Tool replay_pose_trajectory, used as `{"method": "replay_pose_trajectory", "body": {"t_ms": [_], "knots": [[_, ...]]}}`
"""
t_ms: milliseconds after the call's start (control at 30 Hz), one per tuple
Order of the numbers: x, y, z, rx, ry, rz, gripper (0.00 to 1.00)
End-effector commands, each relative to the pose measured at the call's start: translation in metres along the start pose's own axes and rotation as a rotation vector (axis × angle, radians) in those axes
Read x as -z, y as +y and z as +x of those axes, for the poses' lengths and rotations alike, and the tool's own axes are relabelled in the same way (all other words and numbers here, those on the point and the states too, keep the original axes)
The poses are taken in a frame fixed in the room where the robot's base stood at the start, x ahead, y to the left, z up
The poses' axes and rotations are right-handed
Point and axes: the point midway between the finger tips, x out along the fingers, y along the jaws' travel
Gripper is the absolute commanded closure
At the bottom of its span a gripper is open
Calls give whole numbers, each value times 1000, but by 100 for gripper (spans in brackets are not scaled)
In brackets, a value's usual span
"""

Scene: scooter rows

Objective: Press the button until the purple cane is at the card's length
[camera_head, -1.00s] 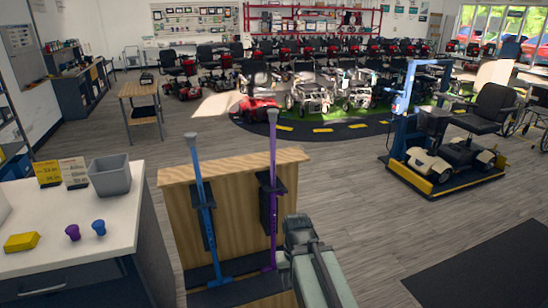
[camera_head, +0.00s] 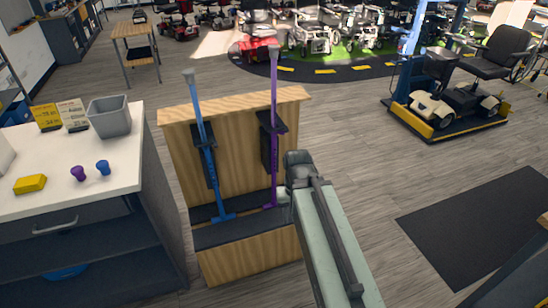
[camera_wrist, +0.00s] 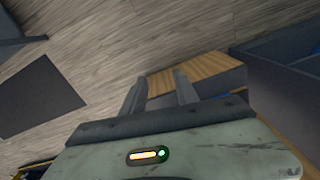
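The purple cane (camera_head: 273,130) stands upright at the right side of a wooden stand (camera_head: 240,130), through a dark bracket. The blue cane (camera_head: 202,125) stands slightly tilted at the left side. Two cards, one yellow (camera_head: 46,117) and one paler (camera_head: 72,115), stand on the white counter; their writing is too small to read surely. My arm reaches up to the stand's right side, close to the purple cane's lower part. In the wrist view my gripper (camera_wrist: 158,84) has its two fingers apart with nothing between them, the wood behind. I cannot make out the button.
The white counter (camera_head: 110,160) at left holds a grey bin (camera_head: 109,118), a yellow block (camera_head: 30,184), and purple (camera_head: 78,173) and blue (camera_head: 103,168) knobs. A scooter on a platform (camera_head: 450,100) stands right. A dark mat (camera_head: 480,225) lies on otherwise clear floor.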

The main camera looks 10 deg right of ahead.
Motion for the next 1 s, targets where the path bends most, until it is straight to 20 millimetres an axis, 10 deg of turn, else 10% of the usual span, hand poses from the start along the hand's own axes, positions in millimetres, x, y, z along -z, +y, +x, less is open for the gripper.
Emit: {"method": "replay_pose_trajectory", "body": {"t_ms": [133, 1000], "knots": [[0, 0, 0, 0, 0, 0, 100], [0, 0, 0, 0, 0, 0, 100]]}}
